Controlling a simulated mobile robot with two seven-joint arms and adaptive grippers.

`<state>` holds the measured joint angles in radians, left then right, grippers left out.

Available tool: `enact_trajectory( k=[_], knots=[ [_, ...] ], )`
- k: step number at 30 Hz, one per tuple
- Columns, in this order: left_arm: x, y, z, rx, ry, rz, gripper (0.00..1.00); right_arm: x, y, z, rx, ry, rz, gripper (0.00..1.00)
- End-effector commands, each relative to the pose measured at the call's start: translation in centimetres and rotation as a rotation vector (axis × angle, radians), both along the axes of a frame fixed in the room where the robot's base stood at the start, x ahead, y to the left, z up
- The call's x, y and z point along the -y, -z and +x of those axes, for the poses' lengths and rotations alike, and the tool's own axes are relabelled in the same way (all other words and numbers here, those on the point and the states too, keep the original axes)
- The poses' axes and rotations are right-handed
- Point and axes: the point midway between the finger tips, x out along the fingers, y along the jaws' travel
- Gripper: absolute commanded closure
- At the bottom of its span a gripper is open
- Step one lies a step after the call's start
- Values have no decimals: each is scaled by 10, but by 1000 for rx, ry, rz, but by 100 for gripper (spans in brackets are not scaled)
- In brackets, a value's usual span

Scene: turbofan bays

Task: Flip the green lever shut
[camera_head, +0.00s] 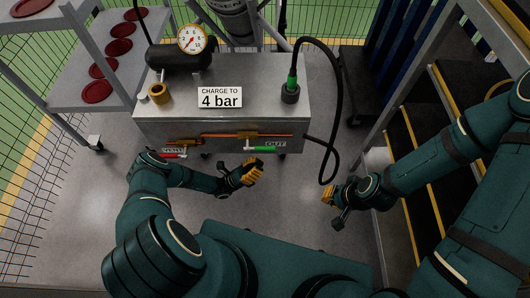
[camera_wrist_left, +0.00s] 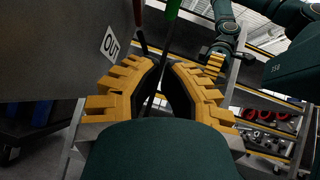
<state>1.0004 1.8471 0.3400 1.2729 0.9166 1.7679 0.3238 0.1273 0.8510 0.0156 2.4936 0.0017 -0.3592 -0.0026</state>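The green lever (camera_head: 263,149) is on the front of the metal cart, by the OUT label (camera_head: 275,144). It points right, roughly along the copper pipe (camera_head: 222,136). In the left wrist view a green bar (camera_wrist_left: 173,8), probably this lever, shows at the top, beyond the fingertips. My left gripper (camera_head: 254,171) is just below and left of the lever in the head view, apart from it. Its yellow fingers (camera_wrist_left: 163,70) have a narrow gap and nothing clearly held; how far they are closed is unclear. My right gripper (camera_head: 328,195) is to the right, away from the cart.
A red lever (camera_head: 174,155) sits by the VENT label at the cart's left. The cart (camera_head: 187,97) carries a pressure gauge (camera_head: 192,39) and a "CHARGE TO 4 bar" sign (camera_head: 220,97). A black hose (camera_head: 338,110) loops down its right side. Yellow-edged shelving stands right.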

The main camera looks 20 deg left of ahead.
Motion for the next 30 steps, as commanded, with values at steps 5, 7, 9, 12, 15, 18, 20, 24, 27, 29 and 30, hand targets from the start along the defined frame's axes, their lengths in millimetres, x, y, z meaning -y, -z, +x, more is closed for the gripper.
enact_trajectory(
  k=[5,7,9,12,15,18,20,24,27,29,30],
  knots=[
    [23,-26,12,2,3,-1,100,0,0,0,0,0,0,100],
    [24,-36,15,2,0,2,100,0,-1,0,0,0,0,100],
    [23,-46,16,2,0,2,100,0,-1,0,0,0,0,100],
    [22,-56,18,0,0,1,100,0,0,0,0,0,0,100],
    [22,-62,19,0,0,0,100,0,0,0,0,0,0,100],
    [22,-65,20,0,0,1,100,0,0,0,0,0,0,100],
    [22,-66,20,0,0,1,100,0,0,0,0,0,0,100],
    [22,-66,20,0,0,1,100,0,0,0,0,0,0,100],
    [22,-65,20,0,0,1,100,0,0,0,0,0,0,100],
    [22,-66,20,0,0,1,100,0,0,0,0,0,0,100],
    [22,-66,19,0,0,1,100,0,0,0,0,0,0,100]
  ],
)
